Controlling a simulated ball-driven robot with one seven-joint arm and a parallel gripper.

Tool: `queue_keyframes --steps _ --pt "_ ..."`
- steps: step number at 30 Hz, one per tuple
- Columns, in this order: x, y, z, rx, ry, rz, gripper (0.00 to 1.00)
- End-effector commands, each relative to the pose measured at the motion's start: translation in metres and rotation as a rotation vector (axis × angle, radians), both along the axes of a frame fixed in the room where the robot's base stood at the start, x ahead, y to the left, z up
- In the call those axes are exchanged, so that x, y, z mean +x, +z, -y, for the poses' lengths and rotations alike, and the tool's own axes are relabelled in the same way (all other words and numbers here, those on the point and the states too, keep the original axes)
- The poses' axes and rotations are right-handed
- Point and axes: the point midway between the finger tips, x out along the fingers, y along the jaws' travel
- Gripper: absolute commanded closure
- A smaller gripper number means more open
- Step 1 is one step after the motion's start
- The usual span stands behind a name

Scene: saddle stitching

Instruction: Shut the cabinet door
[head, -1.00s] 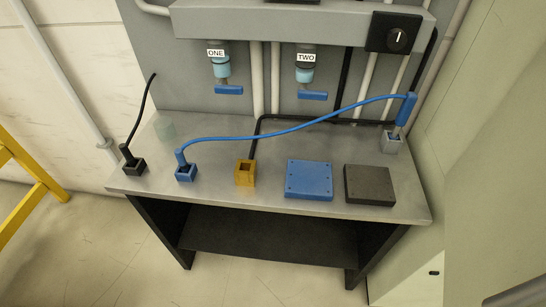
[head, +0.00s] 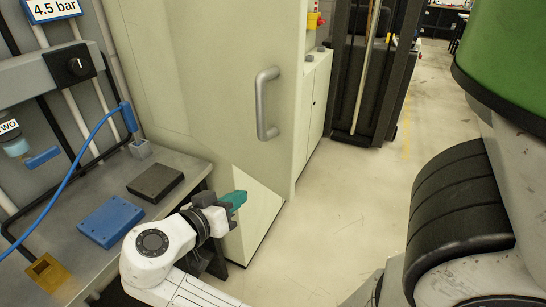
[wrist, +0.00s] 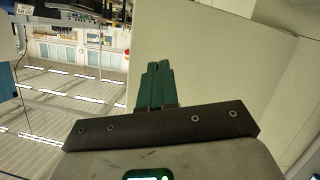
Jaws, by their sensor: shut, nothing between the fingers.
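The cabinet door (head: 215,85) is a tall, plain beige panel at the upper middle of the head view. A grey vertical bar handle (head: 262,105) is on its right part. I cannot tell how far the door stands open, and no cabinet interior shows. My gripper (head: 240,198) has teal fingers and is below and left of the handle, in front of the lower cabinet area. The fingers are together and empty, apart from the handle. In the wrist view, the shut fingers (wrist: 156,70) point at a large beige panel (wrist: 215,55); no handle shows there.
A workbench (head: 185,160) with a blue plate (head: 110,221), a dark plate (head: 155,181) and a yellow block (head: 47,274) stands on the left. A lower pale cabinet (head: 314,105) and a dark rack are beyond the door. Floor (head: 345,200) is clear to the right.

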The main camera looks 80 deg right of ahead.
Motion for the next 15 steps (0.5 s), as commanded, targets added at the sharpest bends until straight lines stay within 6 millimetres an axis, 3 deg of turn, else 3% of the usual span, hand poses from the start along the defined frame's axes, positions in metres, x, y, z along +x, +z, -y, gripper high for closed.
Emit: queue_keyframes --steps 3,6,11,15 --pt "0.004 0.034 -0.004 -0.21 -0.13 0.099 1.0" --pt "0.005 0.054 -0.01 -0.332 -0.196 0.153 1.0" --pt "0.004 0.068 -0.012 -0.413 -0.237 0.189 1.0" --pt "-0.004 0.07 -0.001 -0.419 -0.241 0.188 1.0"
